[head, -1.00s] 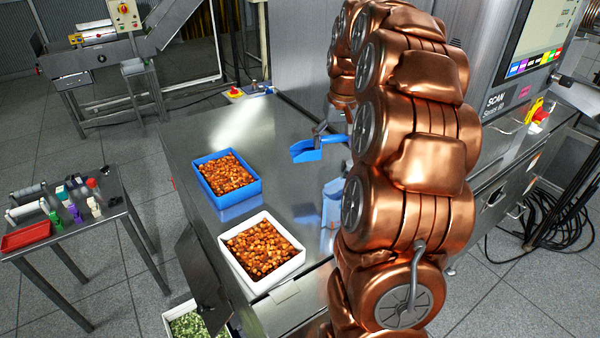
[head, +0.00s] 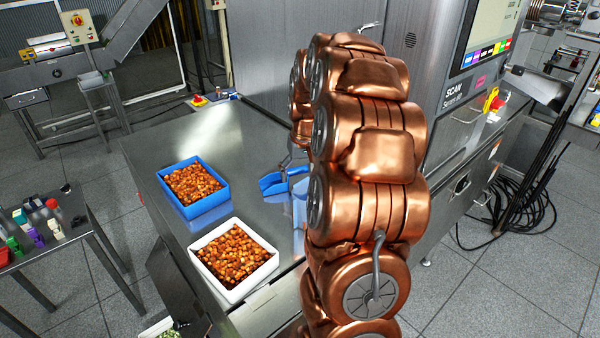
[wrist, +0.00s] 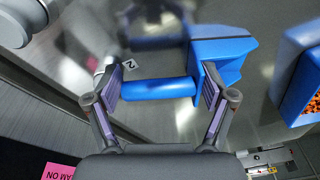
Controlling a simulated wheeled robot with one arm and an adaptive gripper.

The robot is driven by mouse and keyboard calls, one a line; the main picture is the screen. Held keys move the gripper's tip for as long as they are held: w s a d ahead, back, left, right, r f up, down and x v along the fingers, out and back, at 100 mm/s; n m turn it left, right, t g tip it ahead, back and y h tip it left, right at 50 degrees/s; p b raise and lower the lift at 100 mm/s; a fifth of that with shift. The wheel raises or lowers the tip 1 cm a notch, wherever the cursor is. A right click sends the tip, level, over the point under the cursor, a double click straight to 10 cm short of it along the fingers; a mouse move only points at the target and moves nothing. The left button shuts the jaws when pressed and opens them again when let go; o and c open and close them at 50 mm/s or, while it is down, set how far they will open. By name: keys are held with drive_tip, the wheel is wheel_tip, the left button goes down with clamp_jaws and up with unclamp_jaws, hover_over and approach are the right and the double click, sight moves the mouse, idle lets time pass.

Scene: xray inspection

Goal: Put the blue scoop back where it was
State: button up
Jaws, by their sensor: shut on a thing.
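The blue scoop (head: 272,184) is over the steel table (head: 235,135), right of the blue bin, in the head view. In the wrist view its tray (wrist: 222,55) points up and right, and its blue handle (wrist: 158,89) lies crosswise between my fingers. My gripper (wrist: 162,92) is shut on the handle. In the head view my copper arm hides most of my gripper. I cannot tell whether the scoop touches the table. A pale blue shape (head: 298,207) shows beside my arm, partly hidden; I cannot tell what it is.
A blue bin (head: 177,206) and a white bin (head: 236,290) of brown pieces stand on the table's left side. The scanner cabinet (head: 425,50) rises behind my arm. A side table (head: 75,240) with bottles is at left. Bare steel lies behind the bins.

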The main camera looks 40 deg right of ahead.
drive_tip(key=shift+f, duration=0.1)
drive_tip(key=o, duration=1.2)
wheel_tip(320, 180, up, 12)
drive_tip(key=s+p, duration=0.2)
drive_tip(key=s+a+f+n+g, duration=0.15)
drive_tip(key=s+a, duration=0.25)
drive_tip(key=a, duration=0.7)
drive_tip(key=s+a+f+n, duration=0.15)
drive_tip(key=s+a, duration=0.35)
drive_tip(key=a, duration=0.6)
drive_tip(key=s+a+f, duration=0.1)
drive_tip(key=s+a, duration=0.2)
drive_tip(key=s, duration=0.2)
drive_tip(key=s+a+f+n+g, duration=0.1)
drive_tip(key=s+a+f, duration=0.1)
drive_tip(key=s, duration=0.4)
drive_tip(key=s+a+f+n+g, duration=0.1)
drive_tip(key=s+a+f, duration=0.1)
drive_tip(key=s+a, duration=0.2)
drive_tip(key=shift+s, duration=0.95)
